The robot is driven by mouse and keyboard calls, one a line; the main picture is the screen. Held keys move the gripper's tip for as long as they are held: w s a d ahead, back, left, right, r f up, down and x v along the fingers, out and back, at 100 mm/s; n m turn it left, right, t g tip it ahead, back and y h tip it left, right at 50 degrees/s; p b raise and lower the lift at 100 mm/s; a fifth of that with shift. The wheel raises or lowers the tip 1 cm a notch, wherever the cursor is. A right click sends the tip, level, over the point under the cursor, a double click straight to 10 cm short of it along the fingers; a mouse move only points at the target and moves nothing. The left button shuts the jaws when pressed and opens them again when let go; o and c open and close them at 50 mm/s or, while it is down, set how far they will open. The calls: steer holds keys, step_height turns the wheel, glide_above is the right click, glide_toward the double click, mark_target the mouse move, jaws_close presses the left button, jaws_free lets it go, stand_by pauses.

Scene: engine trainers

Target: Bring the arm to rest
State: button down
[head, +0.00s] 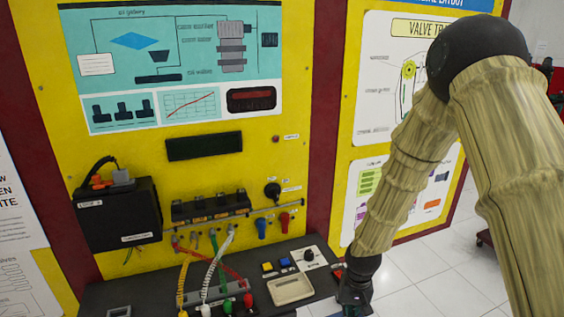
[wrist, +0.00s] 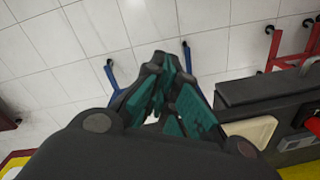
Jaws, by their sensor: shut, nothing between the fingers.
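My arm, with bamboo-patterned links, comes in from the right in the head view and bends down. My gripper (head: 355,292) is at the lower middle of that view, partly cut off by the bottom edge, beside the right end of the trainer's dark bench. In the wrist view my gripper (wrist: 162,60) points out over the tiled floor, its green-padded fingers together and empty. The bench edge is to its right in that view.
A yellow trainer panel (head: 305,72) stands behind the dark bench (head: 130,290). The bench holds buttons, a beige tray (head: 291,290) and coloured cables (head: 215,262). A black box (head: 118,215) hangs on the panel. White floor (head: 440,285) is clear at right; blue and red stand legs show in the wrist view.

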steer(key=s+f+b, duration=0.3)
steer(key=s+f, duration=1.2)
steer(key=f, duration=0.1)
steer(key=s+d+f+b, duration=0.1)
steer(key=s+f, duration=0.2)
steer(key=s, duration=0.3)
steer(key=s+d+f+n+b, duration=0.1)
steer(key=s+f, duration=0.2)
steer(key=s, duration=0.3)
steer(key=s+d+f+b, duration=0.1)
steer(key=s+d+f, duration=0.1)
steer(key=s, duration=0.4)
steer(key=shift+f, duration=0.5)
